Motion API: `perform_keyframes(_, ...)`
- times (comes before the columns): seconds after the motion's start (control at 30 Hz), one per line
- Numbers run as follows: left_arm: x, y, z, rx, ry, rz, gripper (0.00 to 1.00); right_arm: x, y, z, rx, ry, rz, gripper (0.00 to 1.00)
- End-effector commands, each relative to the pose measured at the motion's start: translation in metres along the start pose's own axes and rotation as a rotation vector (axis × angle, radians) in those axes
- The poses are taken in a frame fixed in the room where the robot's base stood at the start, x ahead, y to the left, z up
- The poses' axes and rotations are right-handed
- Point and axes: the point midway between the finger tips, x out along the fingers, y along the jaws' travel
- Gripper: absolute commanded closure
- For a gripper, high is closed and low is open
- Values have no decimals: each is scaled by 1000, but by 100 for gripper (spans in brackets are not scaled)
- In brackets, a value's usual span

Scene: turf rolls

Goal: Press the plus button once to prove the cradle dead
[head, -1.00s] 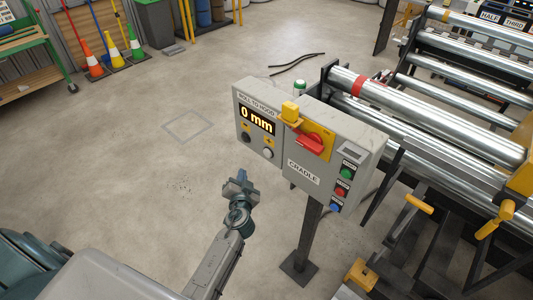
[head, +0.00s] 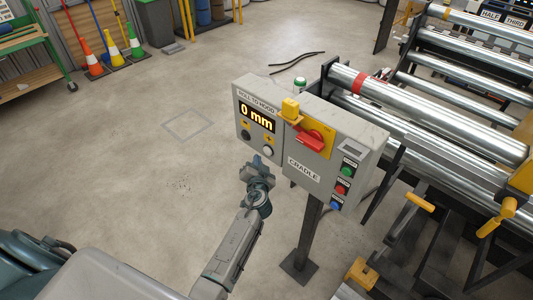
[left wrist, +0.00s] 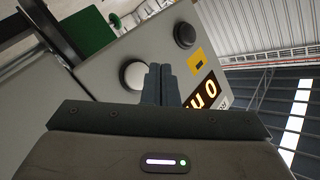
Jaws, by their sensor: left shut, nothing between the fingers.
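The grey control box (head: 290,165) labelled CRADLE stands on a post. Its display (head: 257,117) reads 0 mm. Below the display are a black button (head: 246,135) and a white button (head: 267,151), the latter under a yellow label that looks like a plus. The left wrist view shows the white button (left wrist: 133,74) and the black button (left wrist: 185,35). My left gripper (head: 257,160) is shut and empty, just below and left of the white button. Its fingertips (left wrist: 161,68) overlap the white button's edge in the wrist view; I cannot tell contact. My right gripper is out of view.
A red rotary switch (head: 311,141) with a yellow piece (head: 290,108) sits on the box. Green, red and blue buttons (head: 341,188) run down its right side. The roller cradle (head: 430,115) stands behind at right.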

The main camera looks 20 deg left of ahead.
Motion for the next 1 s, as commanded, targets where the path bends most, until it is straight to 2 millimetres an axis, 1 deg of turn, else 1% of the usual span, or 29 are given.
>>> perform_keyframes(0.03,4,4,0,-1,0,0,100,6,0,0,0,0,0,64)
perform_keyframes(0.23,10,8,-7,-1,0,1,100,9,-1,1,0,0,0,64)
perform_keyframes(1.0,10,8,-7,-1,0,1,100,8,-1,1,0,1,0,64)
